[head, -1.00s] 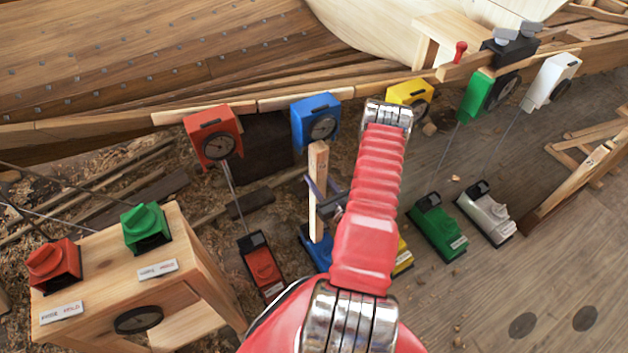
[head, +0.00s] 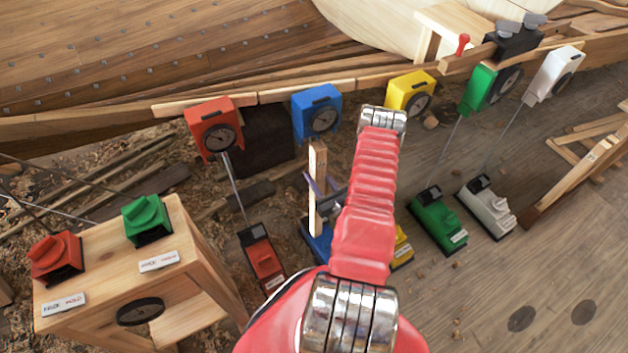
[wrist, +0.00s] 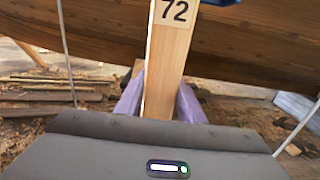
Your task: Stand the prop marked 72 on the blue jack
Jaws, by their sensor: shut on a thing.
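The prop marked 72 (head: 317,185) is a pale wooden post, close to upright in the head view. Its number label shows in the wrist view (wrist: 174,11). My gripper (wrist: 160,103) is shut on the prop, with a purple finger on each side of it. In the head view my gripper (head: 322,188) is partly hidden behind my arm. The blue jack (head: 318,247) is on the ground at the prop's lower end, partly hidden by the prop and my arm. I cannot tell whether the prop's foot touches it. A blue dial box (head: 316,112) is above the prop's top.
A red jack (head: 263,262) is left of the blue one; a yellow jack (head: 403,252), mostly hidden, a green jack (head: 438,220) and a white jack (head: 487,207) are right. A wooden bench (head: 100,300) with red and green knobs is front left.

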